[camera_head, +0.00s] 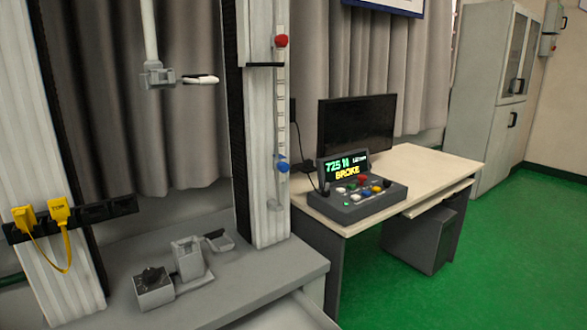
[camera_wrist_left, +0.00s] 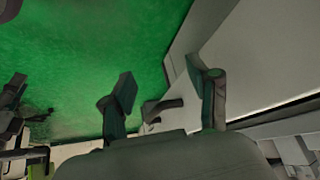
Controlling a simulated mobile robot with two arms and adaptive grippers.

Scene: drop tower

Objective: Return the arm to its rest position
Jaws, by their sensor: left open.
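My left gripper (camera_wrist_left: 165,92) shows in the left wrist view, its two dark fingers spread apart with nothing held between them. Neither gripper shows in the head view. The drop tower's pale column (camera_head: 264,130) stands at centre-left in the head view. Its scale strip carries a red knob (camera_head: 281,41) at the top and a blue knob (camera_head: 282,167) lower down. A grey clamp (camera_head: 158,75) hangs from a rod, with a white piece (camera_head: 201,79) at its right. A grey fixture (camera_head: 188,258) stands on the tower's base.
Green floor (camera_wrist_left: 95,50) lies under my left gripper, beside a pale panel (camera_wrist_left: 255,50). A desk (camera_head: 430,163) at right holds a monitor (camera_head: 357,125) and a console (camera_head: 357,204) reading "725 N" and "BROKE". Yellow plugs (camera_head: 60,210) hang at left. Open floor (camera_head: 480,270) lies at the right.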

